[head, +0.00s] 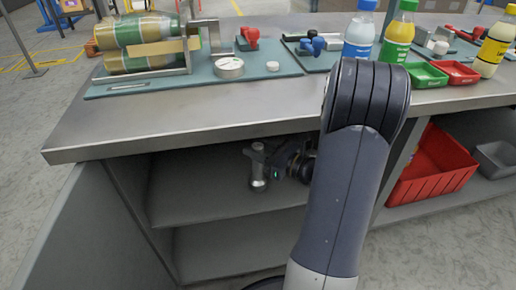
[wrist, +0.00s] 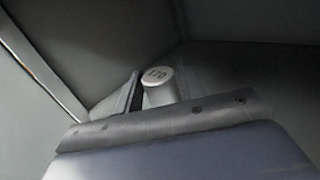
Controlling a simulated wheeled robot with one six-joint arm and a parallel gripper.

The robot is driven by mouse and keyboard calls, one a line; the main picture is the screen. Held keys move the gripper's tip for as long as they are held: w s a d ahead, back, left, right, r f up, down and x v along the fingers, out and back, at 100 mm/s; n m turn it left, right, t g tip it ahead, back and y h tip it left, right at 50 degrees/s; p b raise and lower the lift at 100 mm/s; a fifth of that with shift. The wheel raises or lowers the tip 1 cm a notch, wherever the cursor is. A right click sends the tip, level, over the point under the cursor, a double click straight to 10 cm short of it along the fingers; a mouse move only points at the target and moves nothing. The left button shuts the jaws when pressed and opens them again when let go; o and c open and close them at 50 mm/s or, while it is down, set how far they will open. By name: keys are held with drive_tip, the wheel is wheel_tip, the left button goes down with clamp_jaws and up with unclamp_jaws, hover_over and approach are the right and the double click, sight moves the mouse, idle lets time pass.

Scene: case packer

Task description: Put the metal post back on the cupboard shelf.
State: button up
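The metal post (head: 259,179) is a short grey cylinder, upright inside the cupboard under the bench, at the upper shelf (head: 215,203). Its base appears to be on or just above that shelf; I cannot tell which. In the wrist view its round pale top (wrist: 159,75), marked with small characters, sits between my two fingers. My gripper (head: 259,153) reaches into the cupboard from the right, with its fingers on either side of the post's upper part. Whether they press on the post is too small and dark to tell. My arm hides the cupboard's right part.
The bench top (head: 190,123) overhangs the cupboard closely above my gripper. An open grey door (head: 75,235) stands at the left. A red bin (head: 432,172) is on a shelf at the right. Bottles, trays and tools stand on the bench. The upper shelf is bare left of the post.

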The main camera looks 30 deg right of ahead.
drive_tip(key=shift+o, duration=1.2)
drive_tip(key=shift+r, duration=0.1)
drive_tip(key=shift+s+r, duration=0.1)
drive_tip(key=shift+r, duration=0.05)
drive_tip(key=p+v, duration=0.3)
drive_tip(key=v, duration=0.9)
drive_tip(key=shift+p, duration=0.35)
